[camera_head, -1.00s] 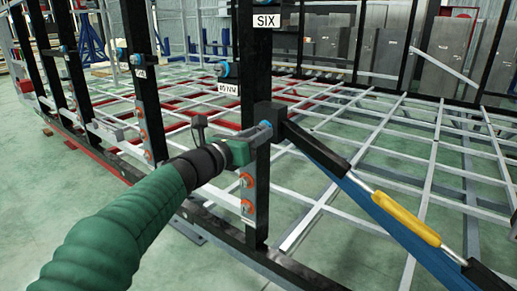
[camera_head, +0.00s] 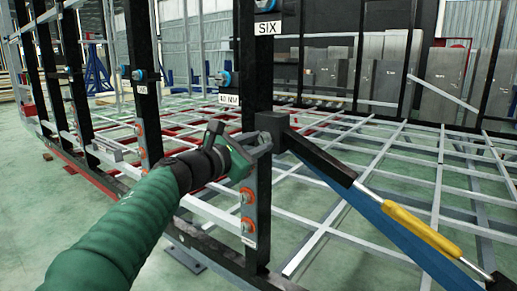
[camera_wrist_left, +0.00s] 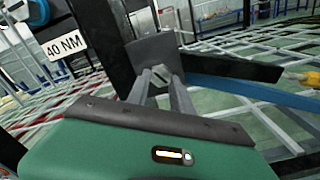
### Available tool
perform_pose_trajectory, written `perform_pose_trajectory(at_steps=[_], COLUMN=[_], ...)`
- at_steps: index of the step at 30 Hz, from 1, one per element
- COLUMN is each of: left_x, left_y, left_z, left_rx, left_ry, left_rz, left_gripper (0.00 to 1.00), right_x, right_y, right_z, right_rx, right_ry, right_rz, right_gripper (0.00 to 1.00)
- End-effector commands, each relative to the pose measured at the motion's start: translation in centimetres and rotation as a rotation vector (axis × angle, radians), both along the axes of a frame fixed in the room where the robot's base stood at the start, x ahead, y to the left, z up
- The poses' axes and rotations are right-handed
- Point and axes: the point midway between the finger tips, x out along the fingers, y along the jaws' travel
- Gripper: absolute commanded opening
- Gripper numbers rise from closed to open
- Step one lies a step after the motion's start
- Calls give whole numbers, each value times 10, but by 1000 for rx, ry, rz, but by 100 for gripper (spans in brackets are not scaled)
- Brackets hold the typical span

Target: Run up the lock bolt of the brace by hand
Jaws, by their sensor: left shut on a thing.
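The brace (camera_head: 335,170) runs down to the right from a dark block on the black post marked SIX, with a blue bar and a yellow sleeve (camera_head: 410,222). The dark block (camera_head: 272,122) also shows in the wrist view (camera_wrist_left: 153,48). My left gripper (camera_head: 264,149) is at the block's near left side, rolled over. In the left wrist view its two fingers (camera_wrist_left: 164,80) close together on a small grey piece just under the block, apparently the lock bolt. The fingers hide most of it. My right gripper is not in view.
The post (camera_head: 258,75) carries a white 40 NM label (camera_head: 229,100) and a plate with orange-ringed bolts (camera_head: 248,210) below my gripper. More black posts stand to the left. A grey lattice frame (camera_head: 400,150) spreads behind.

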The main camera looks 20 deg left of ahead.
Motion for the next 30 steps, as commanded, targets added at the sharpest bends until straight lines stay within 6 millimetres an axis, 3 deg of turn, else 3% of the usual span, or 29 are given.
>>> perform_pose_trajectory(at_steps=[14, 15, 19, 30], left_x=[0, 0, 0, -5], left_y=[-2, -2, -2, 2], left_z=[-3, -3, -2, 0], left_rx=[14, 14, 14, 12], left_ry=[1, 1, -1, -3], left_rz=[-6, -6, -5, -2], left_gripper=[0, 32, 49, 49], right_x=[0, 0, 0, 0], right_y=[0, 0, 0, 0], right_z=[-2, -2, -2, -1], right_rx=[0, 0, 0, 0], right_ry=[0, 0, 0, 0], right_rz=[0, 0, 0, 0], right_gripper=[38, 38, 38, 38])
